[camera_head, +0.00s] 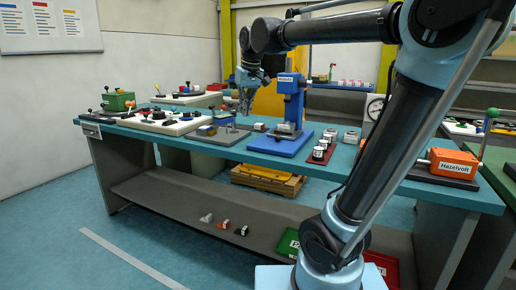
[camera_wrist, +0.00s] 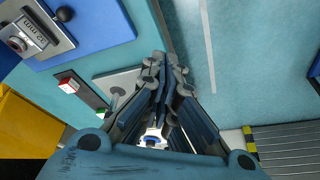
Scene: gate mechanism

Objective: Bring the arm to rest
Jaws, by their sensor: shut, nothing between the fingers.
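My arm reaches from the right over the teal workbench (camera_head: 345,160) in the head view. My gripper (camera_head: 245,108) points down above the bench, left of the blue press (camera_head: 290,105). In the wrist view my gripper (camera_wrist: 165,62) has its fingers together with nothing between them. The blue base of the press (camera_wrist: 85,30) shows at the upper left there, apart from the fingers. The bench's front edge runs close to the fingertips in that view.
Black-knobbed fixtures (camera_head: 168,122) stand on the bench at left. An orange box marked Hazelvolt (camera_head: 453,162) and a round dial (camera_head: 375,107) are at right. Small items (camera_head: 223,223) lie on the lower shelf, beside a green tray (camera_head: 287,243). The floor in front is clear.

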